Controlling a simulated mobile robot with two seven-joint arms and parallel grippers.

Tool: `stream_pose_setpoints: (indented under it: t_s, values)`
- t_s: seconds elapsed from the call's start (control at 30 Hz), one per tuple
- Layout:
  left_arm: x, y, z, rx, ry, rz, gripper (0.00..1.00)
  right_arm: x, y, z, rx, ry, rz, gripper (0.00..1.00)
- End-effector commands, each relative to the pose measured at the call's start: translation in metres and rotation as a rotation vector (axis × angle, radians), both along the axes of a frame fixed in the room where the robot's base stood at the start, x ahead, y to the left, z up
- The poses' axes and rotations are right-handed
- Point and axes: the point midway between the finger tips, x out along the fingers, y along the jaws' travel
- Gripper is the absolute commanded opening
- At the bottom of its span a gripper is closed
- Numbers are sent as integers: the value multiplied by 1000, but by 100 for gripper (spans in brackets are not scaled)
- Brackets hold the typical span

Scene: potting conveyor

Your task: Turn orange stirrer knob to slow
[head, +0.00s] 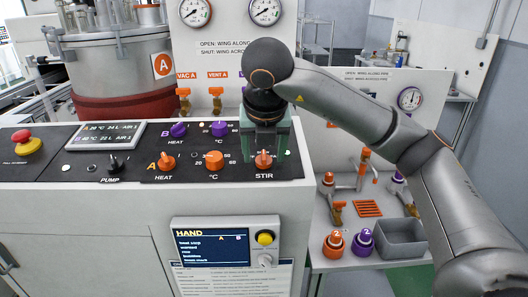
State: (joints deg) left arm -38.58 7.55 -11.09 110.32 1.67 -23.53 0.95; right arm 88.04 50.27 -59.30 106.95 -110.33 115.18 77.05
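The orange stirrer knob (264,160) sits on the black control panel (222,180) above the label STIR. My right gripper (265,154) points down over it, with one green finger on each side of the knob. The fingers stand wide apart, and gaps seem to show between them and the knob. The gripper hides part of the panel behind the knob, including most of the dial markings, so the knob's setting cannot be read. My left gripper is not in view.
Close by on the panel are an orange °C knob (214,160), an orange HEAT knob (166,162), a purple HEAT knob (178,130) and a purple °C knob (219,128). A red emergency button (22,137) is at far left. A grey bin (402,240) stands right.

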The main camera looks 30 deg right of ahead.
Motion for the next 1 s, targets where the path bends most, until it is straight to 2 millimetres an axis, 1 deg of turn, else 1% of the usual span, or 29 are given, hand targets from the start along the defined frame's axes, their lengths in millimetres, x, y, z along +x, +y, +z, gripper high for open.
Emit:
stream_pose_setpoints:
  t_s: [0.27, 0.43, 0.57, 0.8, 1.0]
  values:
    - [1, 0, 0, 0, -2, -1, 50, 0, 0, 0, 0, 3, 1, 73]
    - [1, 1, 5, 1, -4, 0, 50, -4, 2, 11, -1, 0, 2, 73]
    - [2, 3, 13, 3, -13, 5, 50, -10, 6, 30, -2, -4, 1, 73]
    - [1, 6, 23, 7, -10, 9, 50, -26, 16, 70, -2, -5, 1, 73]
    - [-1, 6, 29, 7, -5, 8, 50, -38, 23, 96, -2, -3, 0, 73]
